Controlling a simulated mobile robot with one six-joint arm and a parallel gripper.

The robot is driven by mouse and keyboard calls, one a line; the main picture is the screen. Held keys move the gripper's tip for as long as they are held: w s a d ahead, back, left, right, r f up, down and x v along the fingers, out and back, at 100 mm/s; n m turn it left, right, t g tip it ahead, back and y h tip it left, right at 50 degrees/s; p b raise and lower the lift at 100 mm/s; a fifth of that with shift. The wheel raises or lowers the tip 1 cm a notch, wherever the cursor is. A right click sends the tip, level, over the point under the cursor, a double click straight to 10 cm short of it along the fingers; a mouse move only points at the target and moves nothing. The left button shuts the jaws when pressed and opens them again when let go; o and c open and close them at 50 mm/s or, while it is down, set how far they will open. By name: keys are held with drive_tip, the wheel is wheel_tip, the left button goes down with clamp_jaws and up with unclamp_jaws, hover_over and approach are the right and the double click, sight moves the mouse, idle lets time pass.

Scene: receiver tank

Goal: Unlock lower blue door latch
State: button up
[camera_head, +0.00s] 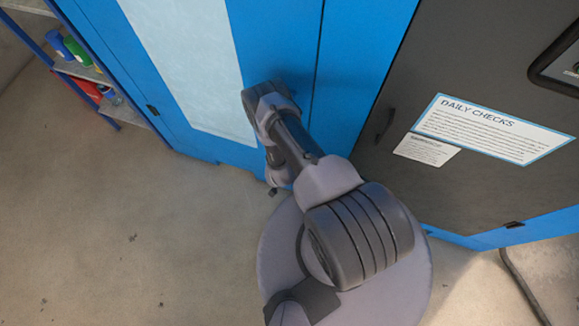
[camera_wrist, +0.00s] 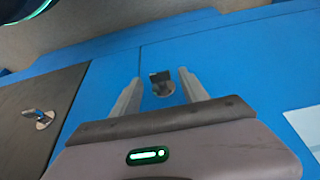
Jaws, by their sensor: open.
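In the wrist view, a small metal latch (camera_wrist: 162,88) with a dark upper part sits on the blue door panel, close to a vertical seam. My gripper (camera_wrist: 160,76) is open, with one finger on each side of the latch. I cannot tell whether the fingers touch it, and nothing is seen gripped. In the head view my arm reaches to the blue door (camera_head: 280,40), and its own links hide the latch and the fingertips.
A second metal latch (camera_wrist: 40,118) sits on the dark panel at left in the wrist view. In the head view, a dark door with a daily checks sign (camera_head: 490,128) stands at right. A shelf (camera_head: 82,70) with bottles is at far left. The concrete floor (camera_head: 120,220) is clear.

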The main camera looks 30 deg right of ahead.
drive_tip(key=shift+c, duration=0.2)
clamp_jaws()
drive_tip(key=shift+a, duration=0.1)
drive_tip(key=shift+w+a+f+n+g+h, duration=0.15)
drive_tip(key=shift+w+n+g+h, duration=0.1)
drive_tip(key=shift+g+h, duration=0.55)
drive_tip(key=shift+w+a+n+g+h, duration=0.2)
drive_tip(key=shift+w+n+g+h, duration=0.1)
drive_tip(key=shift+g+h, duration=0.5)
drive_tip(key=shift+w+a+f+n+g+h, duration=0.2)
drive_tip(key=shift+g+h, duration=0.4)
drive_tip(key=shift+g, duration=0.4)
drive_tip(key=shift+r, duration=0.1)
drive_tip(key=shift+o, duration=0.2)
unclamp_jaws()
drive_tip(key=shift+d, duration=0.1)
